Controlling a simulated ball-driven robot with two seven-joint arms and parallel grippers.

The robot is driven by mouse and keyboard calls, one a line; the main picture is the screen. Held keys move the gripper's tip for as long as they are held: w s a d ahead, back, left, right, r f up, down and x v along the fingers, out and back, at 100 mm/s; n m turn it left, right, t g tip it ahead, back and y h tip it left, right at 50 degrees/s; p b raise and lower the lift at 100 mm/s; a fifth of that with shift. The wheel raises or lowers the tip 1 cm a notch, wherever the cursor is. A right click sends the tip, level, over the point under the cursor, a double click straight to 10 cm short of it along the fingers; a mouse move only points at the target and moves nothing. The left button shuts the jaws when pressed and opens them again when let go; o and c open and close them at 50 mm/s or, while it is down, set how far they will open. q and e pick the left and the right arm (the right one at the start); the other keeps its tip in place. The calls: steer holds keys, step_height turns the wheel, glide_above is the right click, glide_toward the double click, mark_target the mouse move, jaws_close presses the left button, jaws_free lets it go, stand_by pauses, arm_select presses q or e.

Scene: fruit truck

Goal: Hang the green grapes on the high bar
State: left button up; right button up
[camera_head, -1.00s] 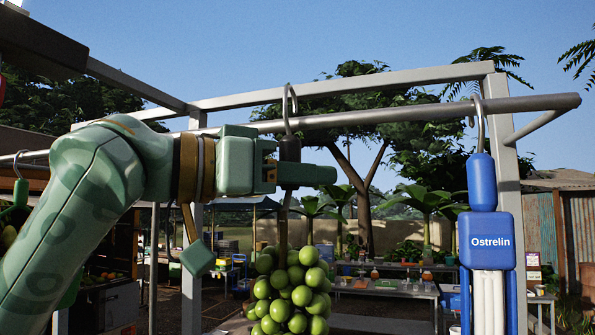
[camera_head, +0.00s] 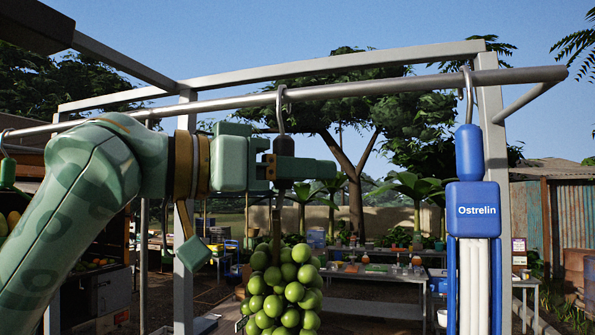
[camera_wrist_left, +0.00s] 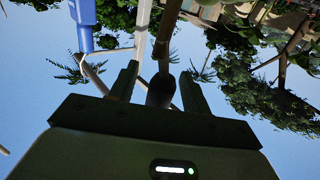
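The green grapes (camera_head: 285,288) hang in a bunch below a stem, dark handle and grey metal hook (camera_head: 281,110). The hook's curve passes over the high bar (camera_head: 375,88) and appears to rest on it. My left gripper (camera_head: 305,168) is at the handle, just below the bar. In the left wrist view its fingers (camera_wrist_left: 158,88) stand either side of the dark handle (camera_wrist_left: 161,90) with gaps showing, so it looks open around it. The grapes' lower end is cut off in the head view. My right gripper is not in view.
A blue Ostrelin hanger (camera_head: 472,195) with white strips hangs on the bar to the right. A green handle (camera_head: 7,172) on another hook hangs at the far left. A grey post (camera_head: 187,230) stands behind my arm. The bar between grapes and blue hanger is free.

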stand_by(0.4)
arm_select(q)
steer(key=shift+a+f, duration=0.1)
steer(key=shift+a, duration=0.1)
steer(key=b+v, duration=0.5)
steer(key=v, duration=1.1)
